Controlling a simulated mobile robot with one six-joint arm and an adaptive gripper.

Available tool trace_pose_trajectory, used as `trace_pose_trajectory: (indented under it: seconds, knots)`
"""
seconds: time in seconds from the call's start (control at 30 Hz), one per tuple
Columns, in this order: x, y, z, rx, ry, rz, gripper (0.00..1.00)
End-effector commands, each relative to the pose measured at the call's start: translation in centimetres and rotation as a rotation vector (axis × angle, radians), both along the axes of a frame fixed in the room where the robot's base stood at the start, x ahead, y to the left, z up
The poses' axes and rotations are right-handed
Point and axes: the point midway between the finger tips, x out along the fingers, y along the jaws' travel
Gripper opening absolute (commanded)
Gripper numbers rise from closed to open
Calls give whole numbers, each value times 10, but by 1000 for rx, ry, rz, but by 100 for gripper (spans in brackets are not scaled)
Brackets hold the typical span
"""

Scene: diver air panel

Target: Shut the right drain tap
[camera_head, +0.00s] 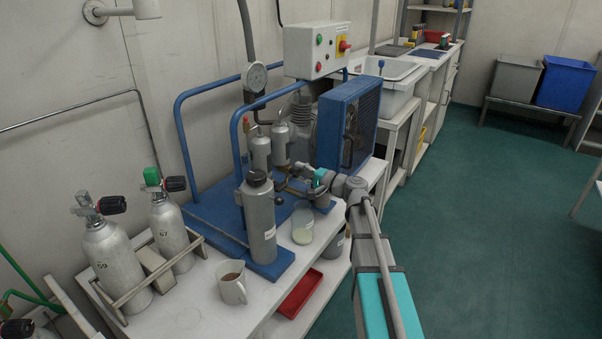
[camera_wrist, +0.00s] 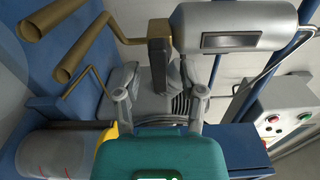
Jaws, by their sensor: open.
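Grey filter canisters (camera_head: 261,152) stand upright on the blue compressor frame in the head view. Brass tap fittings (camera_head: 281,185) sit low by them, partly hidden by my arm. My gripper (camera_head: 300,186) reaches in from the right, close to these fittings. In the wrist view, a grey canister (camera_wrist: 235,25) lies across the top right, with a dark brass tap lever (camera_wrist: 158,55) at its end. My open gripper (camera_wrist: 158,95) has one finger on each side of the lever's lower end; contact cannot be told. Brass pipes (camera_wrist: 62,40) run at the upper left.
A grey bottle (camera_head: 259,218) stands in front of the canisters. A beaker (camera_head: 302,222), a mug (camera_head: 231,282) and a red tray (camera_head: 300,294) are nearby. The blue fan guard (camera_head: 350,122) and control box (camera_head: 317,50) stand behind. The green floor at right is clear.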

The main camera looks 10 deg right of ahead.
Motion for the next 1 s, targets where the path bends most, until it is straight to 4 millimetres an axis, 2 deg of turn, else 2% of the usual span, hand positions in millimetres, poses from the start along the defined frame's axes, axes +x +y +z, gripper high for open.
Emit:
trace_pose_trajectory:
  seconds: [0.27, 0.43, 1.0]
  knots:
    - [-4, -3, 0, 0, 0, 0, 52]
    - [-14, -13, 0, 0, 0, -1, 52]
    - [-72, -70, 0, 0, 0, -2, 52]
